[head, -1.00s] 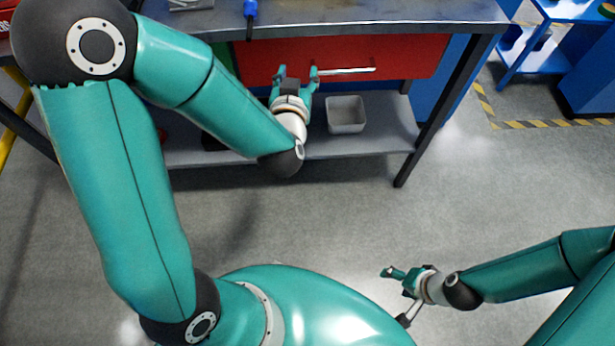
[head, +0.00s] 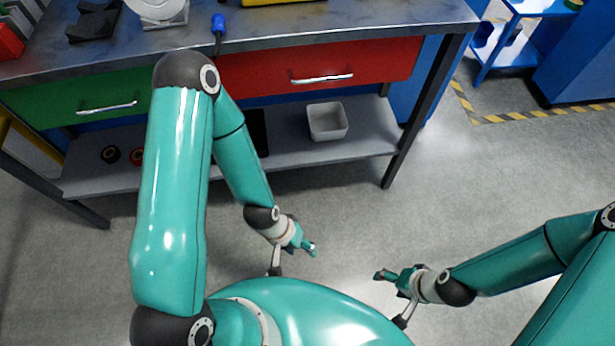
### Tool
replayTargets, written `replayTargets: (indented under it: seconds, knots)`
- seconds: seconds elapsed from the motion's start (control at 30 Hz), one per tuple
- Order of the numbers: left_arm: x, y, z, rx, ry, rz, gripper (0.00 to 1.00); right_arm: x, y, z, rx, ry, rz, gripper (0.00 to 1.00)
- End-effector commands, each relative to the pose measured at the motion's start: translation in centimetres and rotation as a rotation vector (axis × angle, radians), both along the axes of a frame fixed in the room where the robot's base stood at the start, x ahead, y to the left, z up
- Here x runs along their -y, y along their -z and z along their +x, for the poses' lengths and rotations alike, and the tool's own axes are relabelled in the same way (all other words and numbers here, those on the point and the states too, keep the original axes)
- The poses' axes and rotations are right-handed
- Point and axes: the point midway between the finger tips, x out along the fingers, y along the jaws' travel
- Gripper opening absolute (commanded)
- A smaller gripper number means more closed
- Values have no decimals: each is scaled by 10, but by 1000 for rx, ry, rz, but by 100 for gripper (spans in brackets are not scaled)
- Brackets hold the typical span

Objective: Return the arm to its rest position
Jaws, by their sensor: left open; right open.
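My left gripper (head: 304,243) hangs over the open floor in front of the workbench, left of centre in the head view. It is open and holds nothing that I can see. My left arm is folded, with its elbow raised near the bench's front edge. My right gripper (head: 388,276) is open and empty, low over the floor to the right of the left one. The two grippers are apart. The red drawer (head: 385,72) of the bench looks shut, and its silver handle (head: 322,78) is clear of both grippers.
The workbench (head: 365,17) carries a blue-handled tool (head: 218,24) near its front edge. A green drawer (head: 50,105) is on the left. A grey bin (head: 327,121) and round parts (head: 110,154) sit on the lower shelf (head: 285,153). Floor between bench and grippers is clear.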

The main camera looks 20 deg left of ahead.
Motion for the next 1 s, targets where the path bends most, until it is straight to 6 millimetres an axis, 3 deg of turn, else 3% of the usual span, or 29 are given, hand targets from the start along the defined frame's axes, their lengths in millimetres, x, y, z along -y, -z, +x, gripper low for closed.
replayTargets:
  seconds: [0.17,0.5,0.6,1.0]
  knots:
    - [0,-29,1,2,0,0,54,0,-29,0,0,0,0,69]
    - [0,-127,1,3,1,1,54,0,-127,0,1,0,0,69]
    - [0,-144,1,3,1,1,54,0,-144,0,1,0,0,69]
    - [0,-146,1,2,0,1,54,0,-146,0,0,0,0,69]
